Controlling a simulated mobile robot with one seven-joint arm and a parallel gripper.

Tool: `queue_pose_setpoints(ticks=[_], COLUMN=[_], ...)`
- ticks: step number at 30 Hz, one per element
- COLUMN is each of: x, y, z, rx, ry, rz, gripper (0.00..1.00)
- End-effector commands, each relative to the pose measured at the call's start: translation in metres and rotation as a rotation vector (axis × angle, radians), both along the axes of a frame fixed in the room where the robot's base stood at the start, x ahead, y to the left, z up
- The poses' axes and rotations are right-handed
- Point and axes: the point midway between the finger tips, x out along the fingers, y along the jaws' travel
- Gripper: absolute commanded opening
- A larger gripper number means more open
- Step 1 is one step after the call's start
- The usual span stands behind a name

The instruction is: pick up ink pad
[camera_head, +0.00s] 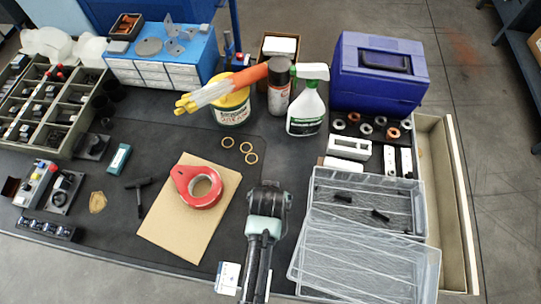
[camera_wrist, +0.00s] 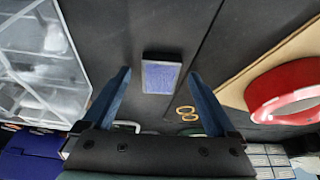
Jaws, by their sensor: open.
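The ink pad (camera_wrist: 161,77) shows in the wrist view as a small blue rectangle with a dark edge, lying flat on the dark bench mat. My gripper (camera_wrist: 159,73) is open, with one blue finger to the left of the pad and one to the right in the picture. The pad appears in the gap between them, and nothing is held. I cannot tell how far above the pad the fingertips are. In the head view my gripper (camera_head: 265,198) is over the mat between the tape roll and the clear bins, and the ink pad cannot be made out there.
A red tape roll (camera_head: 199,187) lies on a brown cardboard sheet (camera_head: 213,231) to the left. Clear bins (camera_head: 367,267) stand to the right. Several brass rings (camera_head: 246,147) lie beyond, before the spray bottle (camera_head: 306,105) and blue toolbox (camera_head: 378,76).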

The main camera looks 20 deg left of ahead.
Motion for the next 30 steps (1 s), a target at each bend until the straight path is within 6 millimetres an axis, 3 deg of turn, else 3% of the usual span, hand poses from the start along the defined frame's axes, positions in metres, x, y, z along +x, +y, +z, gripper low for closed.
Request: queue_pose_setpoints(ticks=[6,7,22,30], x=[0.0006,0.0006,0.0004,0.0008], y=[0.0004,0.0004,0.0003,0.0003], z=[-0.0001,-0.0001,0.0000,0.0025], rx=[0.001,0.000,0.000,0.001], ry=[-0.002,-0.001,-0.001,-0.002], rz=[0.000,0.000,0.000,0.000], gripper=[0.93,0.89,0.00,0.00])
